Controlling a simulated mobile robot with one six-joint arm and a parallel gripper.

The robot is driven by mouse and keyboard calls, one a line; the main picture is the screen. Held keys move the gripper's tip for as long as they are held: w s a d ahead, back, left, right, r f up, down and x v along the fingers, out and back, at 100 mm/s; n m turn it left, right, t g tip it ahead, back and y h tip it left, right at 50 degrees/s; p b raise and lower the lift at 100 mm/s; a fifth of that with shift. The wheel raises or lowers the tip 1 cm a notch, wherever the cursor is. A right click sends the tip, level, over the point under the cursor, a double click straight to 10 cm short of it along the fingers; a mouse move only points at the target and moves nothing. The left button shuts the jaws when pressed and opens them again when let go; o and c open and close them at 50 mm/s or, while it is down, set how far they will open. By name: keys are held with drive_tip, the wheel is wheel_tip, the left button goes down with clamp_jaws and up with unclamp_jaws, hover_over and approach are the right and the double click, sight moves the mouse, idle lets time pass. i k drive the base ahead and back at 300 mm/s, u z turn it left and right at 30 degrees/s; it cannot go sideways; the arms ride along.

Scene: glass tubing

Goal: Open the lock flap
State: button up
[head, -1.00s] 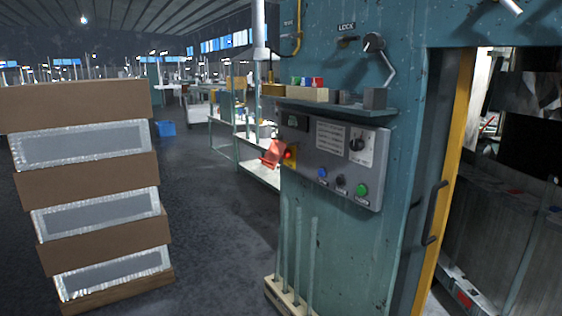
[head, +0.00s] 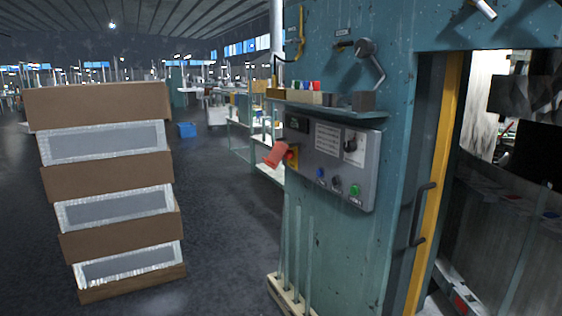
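A teal machine cabinet (head: 335,240) fills the middle and right of the head view. High on it a small label (head: 344,31), too small to read clearly now, sits above a dark round part (head: 365,47) with a bent metal rod (head: 380,75). Below are a shelf and a grey control panel (head: 328,160). No part is clearly marked as the lock flap, so I cannot tell which it is or whether it is open. My gripper is not in view.
A stack of brown boxes (head: 100,105) stands at the left, with open floor (head: 225,225) between it and the cabinet. A red tilted piece (head: 275,154) sticks out from the panel's left side. A yellow-edged doorway (head: 440,165) with a dark handle (head: 422,215) is at the right.

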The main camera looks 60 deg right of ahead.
sight(279, 149)
drive_tip(key=u, duration=0.15)
drive_tip(key=i, duration=0.95)
drive_tip(key=z, duration=0.05)
